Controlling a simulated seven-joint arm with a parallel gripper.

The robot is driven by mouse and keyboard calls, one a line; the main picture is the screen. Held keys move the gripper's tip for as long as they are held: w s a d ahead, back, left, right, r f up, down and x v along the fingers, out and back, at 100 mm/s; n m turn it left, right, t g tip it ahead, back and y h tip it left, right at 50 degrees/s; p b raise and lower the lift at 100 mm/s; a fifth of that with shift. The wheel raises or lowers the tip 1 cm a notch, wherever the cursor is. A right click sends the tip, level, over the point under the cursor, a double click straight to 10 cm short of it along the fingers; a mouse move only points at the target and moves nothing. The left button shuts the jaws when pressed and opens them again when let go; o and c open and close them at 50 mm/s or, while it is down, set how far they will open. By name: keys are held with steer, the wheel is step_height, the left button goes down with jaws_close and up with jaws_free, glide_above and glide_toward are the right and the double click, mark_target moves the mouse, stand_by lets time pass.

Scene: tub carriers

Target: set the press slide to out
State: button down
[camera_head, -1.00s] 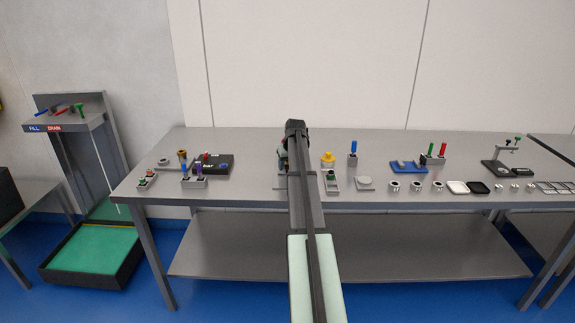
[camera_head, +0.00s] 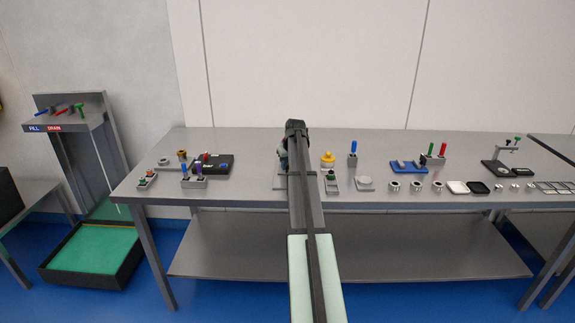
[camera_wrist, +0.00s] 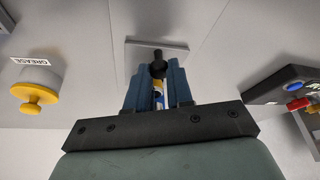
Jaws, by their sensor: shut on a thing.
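In the wrist view my gripper (camera_wrist: 158,74) has its two blue fingers close together around a dark round-ended knob (camera_wrist: 157,57), which I take to be the press slide's handle. A pale grey plate (camera_wrist: 176,46) lies beyond the knob. A small yellow, white and blue piece (camera_wrist: 158,95) shows between the fingers. In the head view my arm covers most of the press. Only a grey base edge (camera_head: 280,184) shows at the arm's left. The slide's in or out position cannot be told.
A yellow-knobbed grease pot (camera_wrist: 35,95) stands left in the wrist view, and right of my arm in the head view (camera_head: 328,159). A dark box with coloured buttons (camera_wrist: 285,85) is on the other side. A switch block (camera_head: 331,182) stands close to my arm.

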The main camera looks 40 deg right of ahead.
steer(key=s+a, duration=0.6)
steer(key=shift+s+a, duration=0.15)
steer(key=shift+s, duration=0.05)
steer(key=c, duration=1)
jaws_free()
steer(key=v, duration=1.3)
steer(key=shift+s+r, duration=0.2)
steer(key=shift+r, duration=0.15)
